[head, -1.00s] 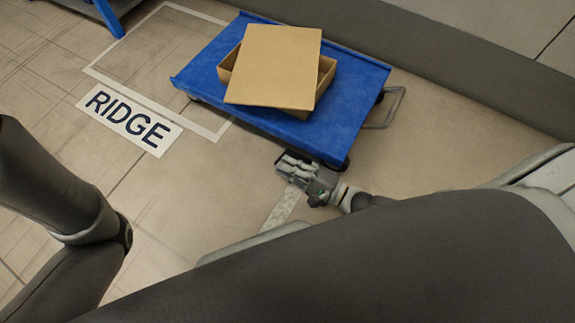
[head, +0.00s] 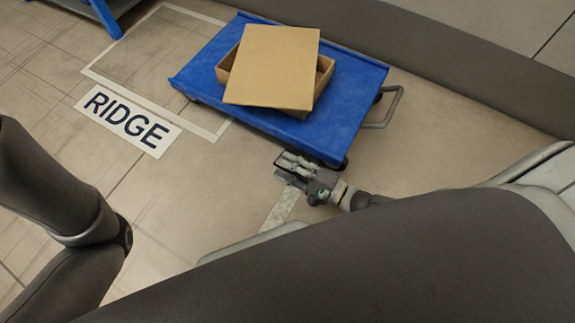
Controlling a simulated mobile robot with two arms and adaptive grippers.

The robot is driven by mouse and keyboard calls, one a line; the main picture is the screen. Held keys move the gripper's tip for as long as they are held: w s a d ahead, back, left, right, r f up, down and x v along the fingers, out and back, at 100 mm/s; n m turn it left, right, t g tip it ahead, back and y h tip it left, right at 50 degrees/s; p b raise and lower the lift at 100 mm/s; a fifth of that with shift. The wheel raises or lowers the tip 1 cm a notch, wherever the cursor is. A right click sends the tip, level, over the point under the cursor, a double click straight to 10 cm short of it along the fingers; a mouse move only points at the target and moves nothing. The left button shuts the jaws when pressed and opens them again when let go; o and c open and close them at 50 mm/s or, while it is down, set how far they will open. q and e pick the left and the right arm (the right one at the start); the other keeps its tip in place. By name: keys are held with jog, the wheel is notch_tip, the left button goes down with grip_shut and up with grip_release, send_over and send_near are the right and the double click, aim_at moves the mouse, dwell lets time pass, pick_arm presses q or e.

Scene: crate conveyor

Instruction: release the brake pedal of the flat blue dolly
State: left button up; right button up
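The flat blue dolly (head: 345,125) stands on the floor, top centre, with small dark wheels under its edge. A grey metal loop (head: 391,107) sticks out from its right end; I cannot tell whether this is the brake pedal. No other pedal shows clearly. My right gripper (head: 284,166) is low beside the dolly's near edge, close to the near right corner and wheel. Its fingers point left, and it is too small to tell whether they are open or whether they touch anything. My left gripper is out of view; only my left arm shows.
An open cardboard box (head: 325,72) with a flat cardboard lid (head: 272,65) lies on the dolly. A RIDGE floor sign (head: 127,122) and a white floor outline (head: 150,92) are at left. A grey wall base (head: 450,60) runs behind. A blue frame (head: 103,14) stands top left.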

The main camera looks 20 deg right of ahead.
jog(key=v, duration=1.2)
